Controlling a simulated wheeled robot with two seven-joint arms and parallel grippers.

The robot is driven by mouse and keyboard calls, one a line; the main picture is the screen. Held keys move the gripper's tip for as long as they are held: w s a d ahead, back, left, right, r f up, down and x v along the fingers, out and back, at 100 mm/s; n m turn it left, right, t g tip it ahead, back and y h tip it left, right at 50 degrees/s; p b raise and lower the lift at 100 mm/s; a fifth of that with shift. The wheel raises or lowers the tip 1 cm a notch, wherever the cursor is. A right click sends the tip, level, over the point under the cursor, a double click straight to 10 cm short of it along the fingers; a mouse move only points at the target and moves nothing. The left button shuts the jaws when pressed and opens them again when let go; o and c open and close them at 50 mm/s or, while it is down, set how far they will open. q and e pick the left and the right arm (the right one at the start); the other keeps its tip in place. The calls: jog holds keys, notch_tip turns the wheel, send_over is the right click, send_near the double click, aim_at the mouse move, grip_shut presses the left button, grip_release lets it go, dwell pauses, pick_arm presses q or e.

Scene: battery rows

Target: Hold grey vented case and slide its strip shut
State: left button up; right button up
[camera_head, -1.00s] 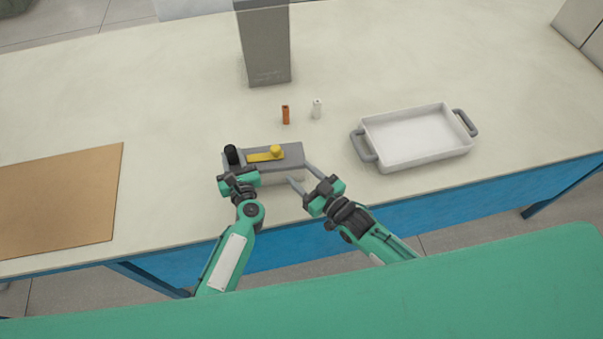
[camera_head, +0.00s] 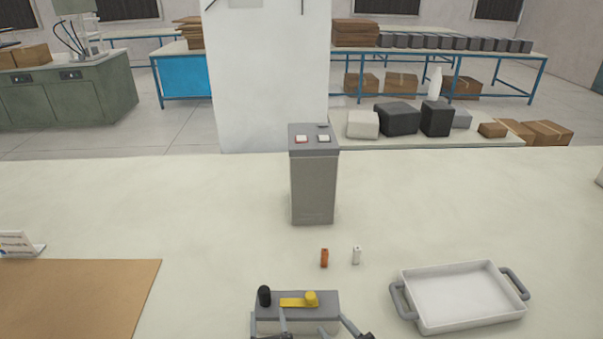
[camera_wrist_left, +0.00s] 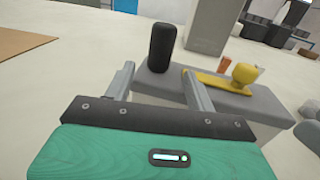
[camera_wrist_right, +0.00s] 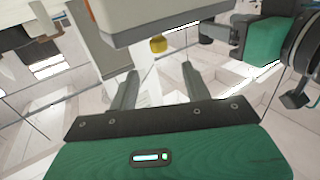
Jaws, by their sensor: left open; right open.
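The grey case (camera_head: 327,309) stands near the bottom edge of the head view; no vents can be made out. A yellow strip (camera_head: 295,303) with a round yellow knob (camera_head: 311,297) lies on its top, and a black post (camera_head: 264,295) stands at its left end. My left gripper (camera_head: 267,325) is open at the case's near left side. In the left wrist view, the black post (camera_wrist_left: 162,48) shows between and beyond its fingers. My right gripper (camera_head: 337,331) is open and empty at the near right corner. A yellow piece (camera_wrist_right: 158,43) shows beyond its fingers.
An orange cylinder (camera_head: 324,258) and a white cylinder (camera_head: 356,255) stand behind the case. A white tray (camera_head: 417,323) with grey handles is to the right. A tall grey box (camera_head: 313,190) stands further back. A brown board (camera_head: 80,300) lies left. Bare table lies between them.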

pick_arm(q)
jog(key=s+d+f+m+h, duration=0.1)
jog(key=s+d+m+h, duration=0.1)
jog(key=s, duration=0.1)
jog(key=s+d+f+m+h, duration=0.1)
jog(key=s+d+m+h, duration=0.1)
jog(key=s+d+m, duration=0.1)
jog(key=s+d+f+m+g+h, duration=0.1)
jog(key=s+d+f+m+h, duration=0.1)
jog(key=s+m, duration=0.1)
jog(key=shift+s+d+f, duration=0.1)
jog(key=shift+s+d, duration=0.2)
jog(key=shift+d, duration=0.05)
jog(key=s+d+f+m+g+h, duration=0.1)
jog(key=s+f+m+g+h, duration=0.1)
jog(key=f+m, duration=0.4)
jog(key=s+f+m+g+h, duration=0.2)
jog(key=s+f+m+g, duration=0.2)
jog(key=s+f+m, duration=0.2)
jog(key=shift+d+f+m+h, duration=0.4)
jog(key=shift+f+m, duration=0.3)
jog(key=shift+f, duration=0.3)
jog(key=shift+r, duration=0.1)
